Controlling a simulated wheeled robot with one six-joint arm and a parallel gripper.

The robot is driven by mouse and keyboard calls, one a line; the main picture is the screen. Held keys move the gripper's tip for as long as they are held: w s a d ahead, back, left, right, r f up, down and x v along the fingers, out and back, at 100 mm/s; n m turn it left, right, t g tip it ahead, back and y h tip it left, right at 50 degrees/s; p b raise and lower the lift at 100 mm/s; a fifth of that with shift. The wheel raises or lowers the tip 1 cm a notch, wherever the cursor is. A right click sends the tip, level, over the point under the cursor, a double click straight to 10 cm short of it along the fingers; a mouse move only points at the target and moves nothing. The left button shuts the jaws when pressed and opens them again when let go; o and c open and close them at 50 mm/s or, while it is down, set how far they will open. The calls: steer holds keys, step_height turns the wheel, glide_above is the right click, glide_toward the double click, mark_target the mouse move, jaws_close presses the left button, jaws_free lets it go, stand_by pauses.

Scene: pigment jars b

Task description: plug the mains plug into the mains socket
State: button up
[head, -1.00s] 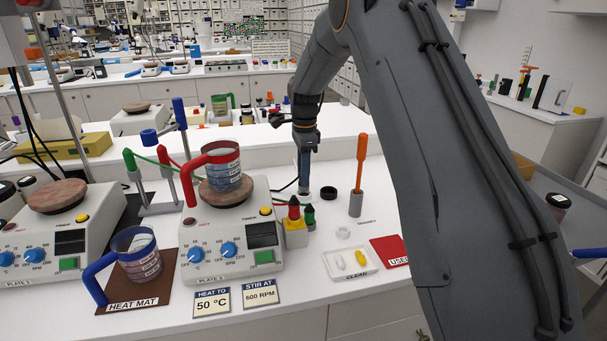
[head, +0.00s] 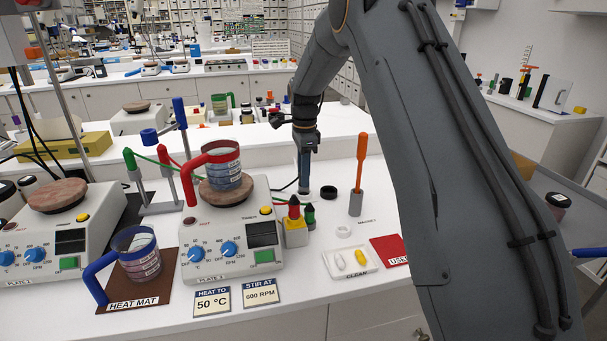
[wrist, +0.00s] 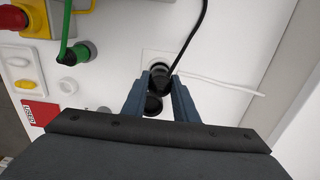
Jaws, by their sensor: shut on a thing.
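The black mains plug (wrist: 160,78) is between the two fingers of my gripper (wrist: 160,92) in the wrist view, with its black cord running up and away. My gripper is shut on it. A pale square plate (wrist: 149,56), which looks like the mains socket, lies right at the plug on the white bench. The plug covers part of it, so I cannot tell whether the pins are in. In the head view my gripper (head: 304,186) points straight down at the bench behind the cones, and the plug is hidden there.
A black ring (head: 329,193) and an orange rod in a grey holder (head: 356,203) stand close right of my gripper. A hotplate (head: 231,235) with a red-handled beaker (head: 222,170) is on the left. A white cable (wrist: 222,84) runs nearby.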

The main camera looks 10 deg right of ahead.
steer(key=shift+f+b, duration=0.35)
steer(key=shift+f, duration=0.75)
steer(key=o, duration=1.1)
steer(key=shift+r+b, duration=1.1)
steer(key=shift+r, duration=2.8)
